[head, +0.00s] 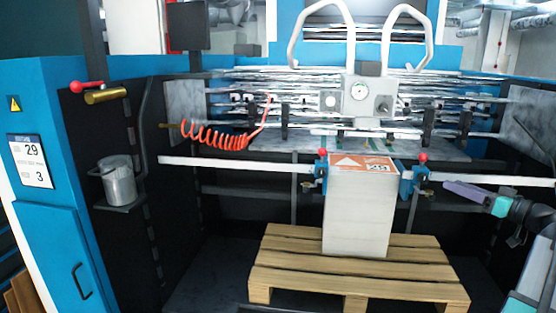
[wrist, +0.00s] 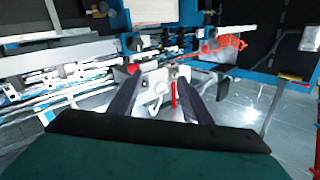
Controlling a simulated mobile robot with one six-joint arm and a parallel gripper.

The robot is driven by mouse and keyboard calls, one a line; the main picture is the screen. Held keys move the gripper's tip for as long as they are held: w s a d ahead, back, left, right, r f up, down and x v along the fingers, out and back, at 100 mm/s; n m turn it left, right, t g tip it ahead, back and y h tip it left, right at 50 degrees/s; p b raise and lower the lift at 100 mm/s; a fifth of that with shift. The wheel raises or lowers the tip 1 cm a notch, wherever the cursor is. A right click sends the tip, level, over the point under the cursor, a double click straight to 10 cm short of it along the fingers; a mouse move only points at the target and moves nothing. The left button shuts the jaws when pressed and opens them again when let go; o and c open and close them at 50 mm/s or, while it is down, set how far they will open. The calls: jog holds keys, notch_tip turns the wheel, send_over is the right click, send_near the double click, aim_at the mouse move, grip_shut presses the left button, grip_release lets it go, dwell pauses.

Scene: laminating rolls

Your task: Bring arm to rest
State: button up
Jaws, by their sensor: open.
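My gripper (head: 450,188) is at the right in the head view, with purple fingers and a teal band, pointing left. It is to the right of the stack's red-knobbed clamp and apart from it. In the wrist view my gripper (wrist: 155,80) shows two dark fingers spread apart with nothing held between them. The machine's white bar and fittings show beyond the fingers. My arm enters the head view from the right edge; most of it is out of view.
A tall white stack (head: 357,220) with an orange-marked top stands on a wooden pallet (head: 300,262). Red-knobbed blue clamps (head: 412,180) flank it. A white rail (head: 240,166) crosses behind. A red coiled hose (head: 215,137) hangs left. A metal can (head: 120,183) sits on a side shelf.

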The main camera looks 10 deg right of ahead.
jog(key=w+a+f+n+g+y, duration=0.1)
jog(key=w+a+f+g+y, duration=0.1)
jog(key=w+a+f, duration=0.7)
jog(key=w+a+f+g+y, duration=0.25)
jog(key=w+a+f, duration=0.25)
jog(key=a+f, duration=0.75)
jog(key=s+a+f+n+g+y, duration=0.1)
jog(key=a+f+g, duration=0.2)
jog(key=a+f, duration=0.85)
jog(key=s+a+f+g+y, duration=0.1)
jog(key=s+a+f+g, duration=0.15)
jog(key=a+f, duration=0.9)
jog(key=s+a+f+g+h, duration=0.2)
jog(key=s+a+f+g, duration=0.3)
jog(key=s+a+f, duration=0.5)
jog(key=s+a+f+g+h, duration=0.2)
jog(key=s+a+f+g, duration=0.2)
jog(key=s+a+f, duration=0.6)
jog(key=s+d+f+g+h, duration=0.2)
jog(key=s+f, duration=0.2)
jog(key=s, duration=0.3)
jog(key=s+d+f+g+h, duration=0.1)
jog(key=s+d+f, duration=0.1)
jog(key=s+f, duration=0.45)
jog(key=s+d+m+h, duration=0.2)
jog(key=s+d+h, duration=0.2)
jog(key=d, duration=0.4)
jog(key=shift+s+d+r+m+g+h, duration=0.3)
jog(key=shift+s+m+g+h, duration=0.1)
jog(key=shift+s, duration=0.5)
